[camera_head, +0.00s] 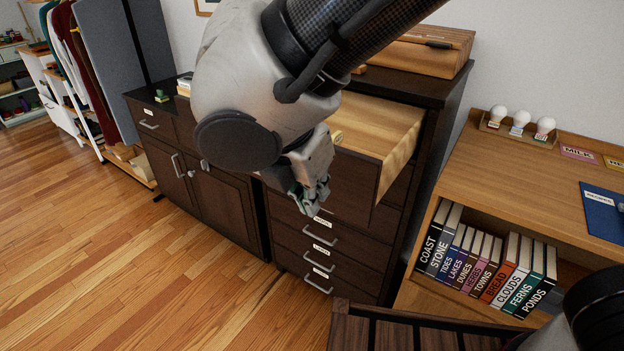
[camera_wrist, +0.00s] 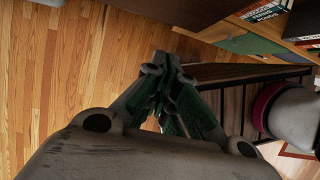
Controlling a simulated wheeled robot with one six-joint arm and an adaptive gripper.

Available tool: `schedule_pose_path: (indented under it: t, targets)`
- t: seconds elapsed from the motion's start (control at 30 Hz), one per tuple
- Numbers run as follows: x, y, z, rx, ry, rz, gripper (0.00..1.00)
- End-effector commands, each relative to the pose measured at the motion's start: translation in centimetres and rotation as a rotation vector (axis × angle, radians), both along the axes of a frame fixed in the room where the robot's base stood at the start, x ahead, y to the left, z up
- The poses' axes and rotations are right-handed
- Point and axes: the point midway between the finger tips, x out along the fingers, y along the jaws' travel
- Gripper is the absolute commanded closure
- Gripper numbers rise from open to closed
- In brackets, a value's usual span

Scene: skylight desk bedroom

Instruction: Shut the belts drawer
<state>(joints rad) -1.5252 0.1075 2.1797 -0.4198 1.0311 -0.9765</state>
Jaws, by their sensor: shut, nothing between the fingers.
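A dark brown chest of drawers (camera_head: 432,110) stands in the middle of the head view. One upper drawer (camera_head: 384,132) is pulled out, showing its pale wood side and interior. Its dark front (camera_head: 352,190) is partly hidden by my gripper and arm, and I cannot read its label. My gripper (camera_head: 312,205) is at the left part of this front, with its fingers shut and empty. I cannot tell whether it touches the front. In the wrist view, my gripper (camera_wrist: 165,68) shows shut fingers, and the drawer is not clearly seen.
Several shut drawers with bar handles (camera_head: 320,238) lie below. A dark cabinet (camera_head: 228,205) stands to the left. A wooden bookcase (camera_head: 465,150) with several books stands to the right. A dark slatted seat (camera_head: 400,335) is at the front. The wooden floor (camera_head: 120,260) at left is clear.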

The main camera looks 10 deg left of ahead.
Motion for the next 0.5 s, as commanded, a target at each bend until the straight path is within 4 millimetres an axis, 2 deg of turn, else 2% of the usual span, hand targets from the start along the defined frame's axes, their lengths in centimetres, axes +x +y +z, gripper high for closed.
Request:
schedule_pose_path:
  t: [0.03, 0.2, 0.33, 0.5]
  targets:
    - [0.4, -0.3, -1.1, -0.005, 0.0, -0.003, 1.0]
    - [1.6, -0.8, -4.4, -0.004, 0.001, -0.003, 1.0]
    - [3.6, -1.5, -4.4, 0.002, 0.0, -0.007, 1.0]
    - [5.0, -2.1, -4.4, 0.002, 0.0, -0.004, 1.0]
